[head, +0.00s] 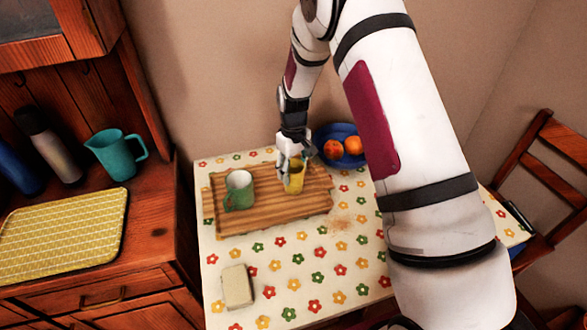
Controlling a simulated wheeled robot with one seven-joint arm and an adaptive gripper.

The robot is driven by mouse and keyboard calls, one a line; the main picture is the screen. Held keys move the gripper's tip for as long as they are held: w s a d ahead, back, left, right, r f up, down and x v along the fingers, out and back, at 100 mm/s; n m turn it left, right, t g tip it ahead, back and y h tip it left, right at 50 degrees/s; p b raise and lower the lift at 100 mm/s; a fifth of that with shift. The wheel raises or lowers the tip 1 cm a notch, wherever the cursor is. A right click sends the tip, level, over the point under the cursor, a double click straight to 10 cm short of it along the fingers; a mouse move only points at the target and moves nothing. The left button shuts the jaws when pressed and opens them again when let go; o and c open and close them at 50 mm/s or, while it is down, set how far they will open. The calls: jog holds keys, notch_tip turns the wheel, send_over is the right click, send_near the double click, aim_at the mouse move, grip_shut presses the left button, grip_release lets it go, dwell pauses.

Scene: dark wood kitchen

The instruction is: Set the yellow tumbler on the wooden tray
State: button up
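The yellow tumbler (296,179) is upright at the right part of the wooden tray (269,216), on the flowered table. My gripper (290,172) reaches down from above at the tumbler, with fingers at its left side and rim. The fingers are small and partly hidden, so I cannot tell whether they are closed on it. I also cannot tell whether the tumbler's base touches the tray. A green mug (239,192) stands on the left part of the tray.
A pale block (237,287) lies at the table's front left. A teal pitcher (117,155) and yellow mat (62,238) are on the left cabinet. The table's front middle is clear.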

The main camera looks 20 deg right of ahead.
jog(key=shift+o, duration=1.3)
jog(key=shift+r, duration=0.15)
jog(key=s+r+m+t, duration=0.1)
jog(key=s+r, duration=0.3)
jog(key=r, duration=0.8)
jog(key=s+r, duration=0.4)
jog(key=r, duration=0.7)
jog(key=s+r+m+t, duration=0.1)
jog(key=s+r, duration=0.2)
jog(key=s, duration=1)
jog(key=s+r+m+t, duration=0.2)
jog(key=s+r, duration=0.2)
jog(key=s, duration=1)
jog(key=shift+d+b, duration=0.15)
jog(key=shift+b, duration=0.2)
